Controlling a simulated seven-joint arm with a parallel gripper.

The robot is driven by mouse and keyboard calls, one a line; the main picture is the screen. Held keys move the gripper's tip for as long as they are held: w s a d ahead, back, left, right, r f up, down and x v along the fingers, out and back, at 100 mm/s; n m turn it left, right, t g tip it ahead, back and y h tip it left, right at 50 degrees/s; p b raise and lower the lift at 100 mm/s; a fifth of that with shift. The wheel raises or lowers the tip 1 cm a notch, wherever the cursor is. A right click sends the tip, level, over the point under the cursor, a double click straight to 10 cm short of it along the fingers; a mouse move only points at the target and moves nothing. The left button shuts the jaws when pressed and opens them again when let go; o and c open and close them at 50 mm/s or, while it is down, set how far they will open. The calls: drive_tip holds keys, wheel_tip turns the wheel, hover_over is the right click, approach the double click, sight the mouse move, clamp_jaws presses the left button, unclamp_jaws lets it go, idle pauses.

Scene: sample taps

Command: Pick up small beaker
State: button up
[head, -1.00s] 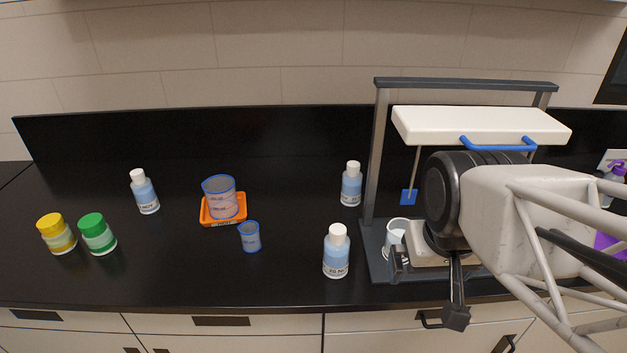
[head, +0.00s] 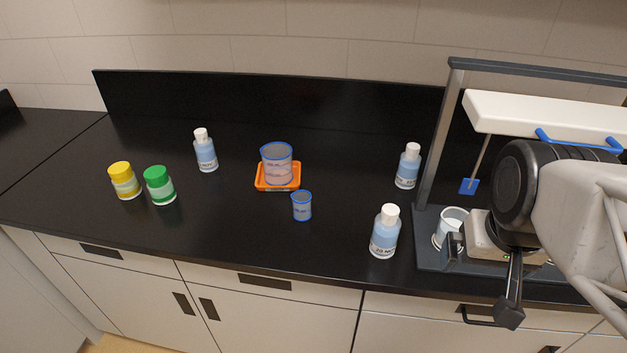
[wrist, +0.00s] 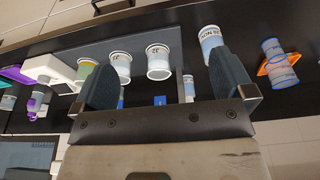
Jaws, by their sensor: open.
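The small beaker (head: 301,206) is a little blue-rimmed cup standing upright on the black counter, just in front of the orange tray (head: 260,186). A larger blue-rimmed beaker (head: 277,167) stands on that tray. The small beaker also shows at the right of the wrist view (wrist: 271,47), beside the larger beaker (wrist: 281,70). My gripper (head: 482,280) is open and empty at the right of the head view, in front of the stand and well to the right of the small beaker. Its two fingers are spread apart in the wrist view (wrist: 167,80).
A blue-labelled bottle (head: 385,233) stands between my gripper and the small beaker; another (head: 408,167) is behind it. A third bottle (head: 205,152), a yellow-capped jar (head: 124,181) and a green-capped jar (head: 160,186) are left.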

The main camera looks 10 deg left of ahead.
drive_tip(key=c, duration=0.4)
idle(0.3)
drive_tip(key=m+t+y, duration=0.5)
drive_tip(key=m+t, duration=0.3)
drive_tip(key=m, duration=1.5)
hover_over(304, 206)
drive_tip(key=s+d, duration=0.7)
drive_tip(key=d, duration=0.1)
wheel_tip(304, 206, down, 9)
drive_tip(key=a+f+m, duration=0.2)
drive_tip(key=m, duration=0.1)
drive_tip(key=w+a+f+m+t, duration=0.1)
drive_tip(key=a+f+m, duration=0.1)
drive_tip(key=m, duration=0.1)
drive_tip(key=a+f+m+t, duration=0.1)
drive_tip(key=a+f+m, duration=0.1)
drive_tip(key=m, duration=0.1)
drive_tip(key=shift+w+a+f+h, duration=0.2)
drive_tip(key=shift+w+f+h, duration=0.1)
drive_tip(key=shift+w+f, duration=0.1)
